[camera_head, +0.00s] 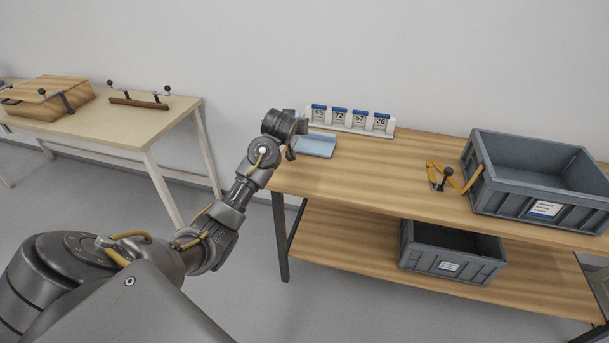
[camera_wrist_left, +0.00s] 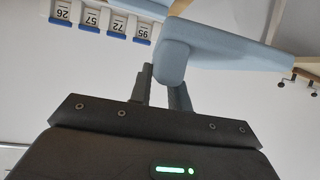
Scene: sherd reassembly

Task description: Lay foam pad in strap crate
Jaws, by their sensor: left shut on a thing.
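A light blue foam pad (camera_head: 317,146) is at the left end of the wooden workbench, just right of my left gripper (camera_head: 292,150). In the left wrist view, my left gripper (camera_wrist_left: 163,82) is shut on an edge of the blue pad (camera_wrist_left: 228,53), which extends up and right from the fingers. More blue surface shows behind it; I cannot tell whether it is a second pad. My right gripper is out of view.
A rack of numbered cards (camera_head: 350,122) stands behind the pad. A second grey crate (camera_head: 450,254) sits on the lower shelf. A separate table (camera_head: 140,127) holds a wooden case (camera_head: 50,93). The bench middle is clear.

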